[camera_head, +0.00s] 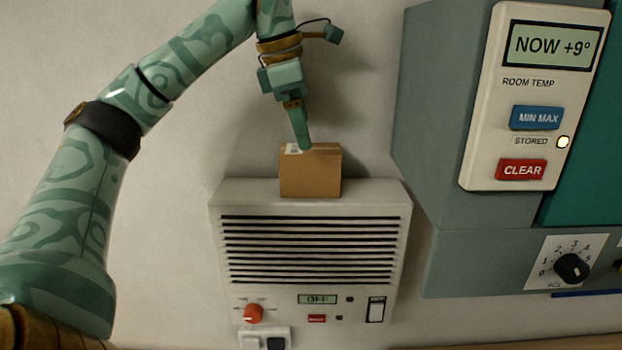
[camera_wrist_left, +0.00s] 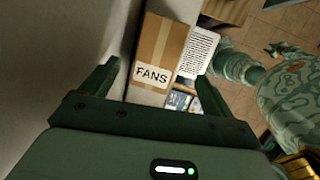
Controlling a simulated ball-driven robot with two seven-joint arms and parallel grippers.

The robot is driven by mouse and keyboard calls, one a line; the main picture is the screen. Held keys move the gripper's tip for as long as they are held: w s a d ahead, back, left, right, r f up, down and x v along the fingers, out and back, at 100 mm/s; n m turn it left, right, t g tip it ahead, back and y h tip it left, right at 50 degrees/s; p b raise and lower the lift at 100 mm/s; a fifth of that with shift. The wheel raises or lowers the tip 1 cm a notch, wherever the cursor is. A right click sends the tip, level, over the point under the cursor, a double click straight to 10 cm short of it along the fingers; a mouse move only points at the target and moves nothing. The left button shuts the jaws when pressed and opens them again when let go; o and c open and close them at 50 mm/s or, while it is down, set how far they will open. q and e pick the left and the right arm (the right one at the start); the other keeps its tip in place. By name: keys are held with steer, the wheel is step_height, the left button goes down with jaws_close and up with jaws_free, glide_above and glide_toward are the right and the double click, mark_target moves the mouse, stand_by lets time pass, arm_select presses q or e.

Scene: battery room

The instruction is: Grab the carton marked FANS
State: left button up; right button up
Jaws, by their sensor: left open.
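The carton marked FANS (camera_head: 311,175) is a small brown box. It stands on top of the grey wall unit (camera_head: 226,196) in the head view. In the left wrist view the carton (camera_wrist_left: 160,50) shows tan tape and a white FANS label. My left gripper (camera_head: 304,143) comes down from above at the carton's top. In the wrist view its two open fingers (camera_wrist_left: 150,88) stand on either side of the carton, with a wider gap on the right. I cannot tell whether either finger touches it.
The wall unit has a slatted vent, an OFF display and an orange knob (camera_head: 253,313). A grey cabinet (camera_head: 435,130) with a room-temperature panel (camera_head: 535,90) juts out at the right. Bare wall (camera_head: 350,90) lies behind the carton. A white printed sheet (camera_wrist_left: 197,50) shows beside the carton.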

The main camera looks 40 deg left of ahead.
mark_target(308, 154)
arm_select(q)
steer(key=shift+w+f, duration=0.2)
steer(key=shift+f, duration=0.45)
steer(key=b+x, duration=0.1)
steer(key=x, duration=0.4)
steer(key=shift+s+a, duration=0.1)
steer(key=shift+w+f, duration=0.2)
steer(key=shift+f, duration=0.05)
steer(key=shift+s+r, duration=0.1)
steer(key=shift+s, duration=0.05)
steer(key=shift+f, duration=0.25)
steer(key=c, duration=1.3)
